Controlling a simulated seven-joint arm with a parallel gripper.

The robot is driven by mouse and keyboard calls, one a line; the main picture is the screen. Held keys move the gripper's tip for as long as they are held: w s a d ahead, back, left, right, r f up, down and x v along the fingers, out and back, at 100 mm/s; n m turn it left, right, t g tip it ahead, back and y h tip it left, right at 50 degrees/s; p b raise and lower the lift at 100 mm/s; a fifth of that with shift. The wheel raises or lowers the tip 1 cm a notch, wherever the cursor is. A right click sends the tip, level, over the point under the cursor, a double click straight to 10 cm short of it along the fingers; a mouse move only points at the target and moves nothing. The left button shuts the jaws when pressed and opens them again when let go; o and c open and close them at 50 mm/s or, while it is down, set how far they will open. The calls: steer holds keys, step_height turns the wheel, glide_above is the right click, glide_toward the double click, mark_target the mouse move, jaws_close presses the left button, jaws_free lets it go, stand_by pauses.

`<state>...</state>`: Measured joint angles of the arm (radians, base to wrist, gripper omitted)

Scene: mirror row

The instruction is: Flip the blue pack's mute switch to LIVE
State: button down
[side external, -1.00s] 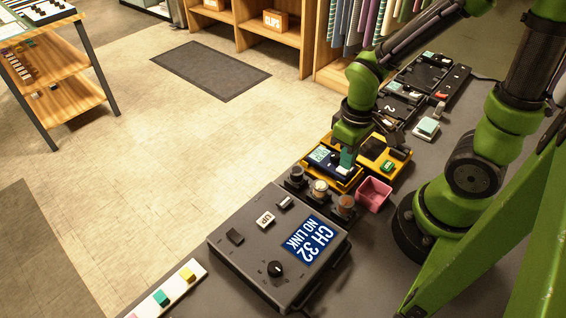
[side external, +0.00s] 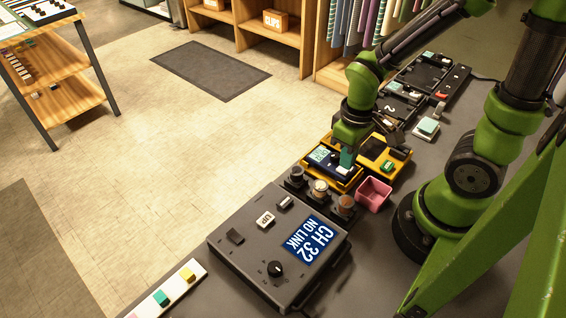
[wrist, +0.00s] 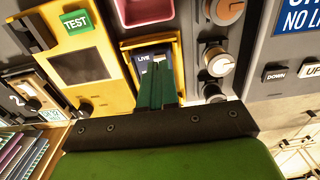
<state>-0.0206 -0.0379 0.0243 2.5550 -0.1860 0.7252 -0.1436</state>
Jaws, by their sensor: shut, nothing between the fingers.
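The blue pack (side external: 321,155) lies in a yellow holder in the side view, its lit display facing up. In the wrist view its blue face (wrist: 143,60) carries the word LIVE, framed by yellow walls. My gripper (side external: 347,160) points down over the pack's near end. Its dark green fingers (wrist: 157,80) are shut with nothing between them and reach to the pack's face beside the LIVE label. The mute switch is mostly hidden by the fingertips, so its position and any contact cannot be told.
A yellow tester (wrist: 80,60) with a green TEST button stands beside the holder. A pink bin (side external: 374,193) and a row of round knobs (side external: 320,187) are close by. A grey console (side external: 262,245) reads CH 32, NO LINK.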

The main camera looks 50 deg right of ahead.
stand_by(0.4)
step_height(320, 180, up, 7)
stand_by(0.8)
step_height(320, 180, up, 11)
steer(key=m+t+y, duration=0.2)
steer(key=m+t, duration=0.2)
steer(key=t, duration=0.3)
glide_above(345, 171)
steer(key=w+a, duration=0.2)
steer(key=shift+s+a+r, duration=0.1)
steer(key=shift+s+r, duration=0.05)
steer(key=shift+s, duration=0.1)
